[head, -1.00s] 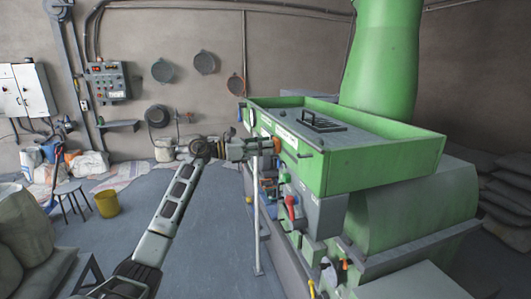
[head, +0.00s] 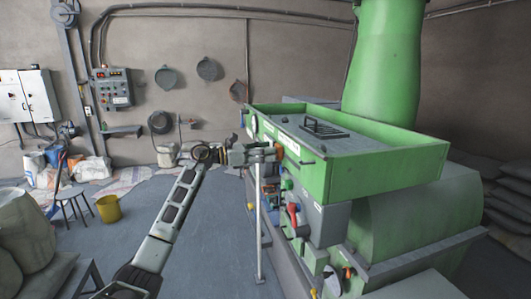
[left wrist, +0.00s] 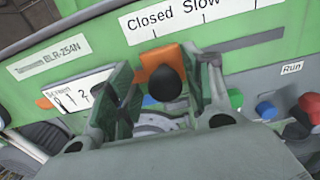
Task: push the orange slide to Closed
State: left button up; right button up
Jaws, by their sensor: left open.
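In the left wrist view the orange slide (left wrist: 158,56) with a round black knob (left wrist: 165,83) sits on the green machine's side. It lies just under the white scale label (left wrist: 190,22), below the word Closed and left of Slow. My left gripper (left wrist: 165,72) is open, with one finger on each side of the knob. I cannot tell whether either finger touches it. In the head view my left gripper (head: 268,153) is at the side of the green machine (head: 352,170), below its top tray. The slide is hard to make out there. My right gripper is not in view.
A Screen label (left wrist: 75,95), a blue button (left wrist: 265,109) and a red knob (left wrist: 308,105) near a Run label are close by. A thin pale post (head: 259,220) stands under the gripper. The floor to the left is open, with a yellow bucket (head: 108,208) and a stool.

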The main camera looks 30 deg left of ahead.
pick_arm(q)
jog(key=shift+s+a+f, duration=0.1)
jog(key=shift+s+a, duration=0.1)
jog(key=shift+a, duration=0.1)
jog(key=v, duration=1.1)
jog(key=shift+a, duration=0.15)
jog(key=shift+n, duration=0.3)
dwell(0.4)
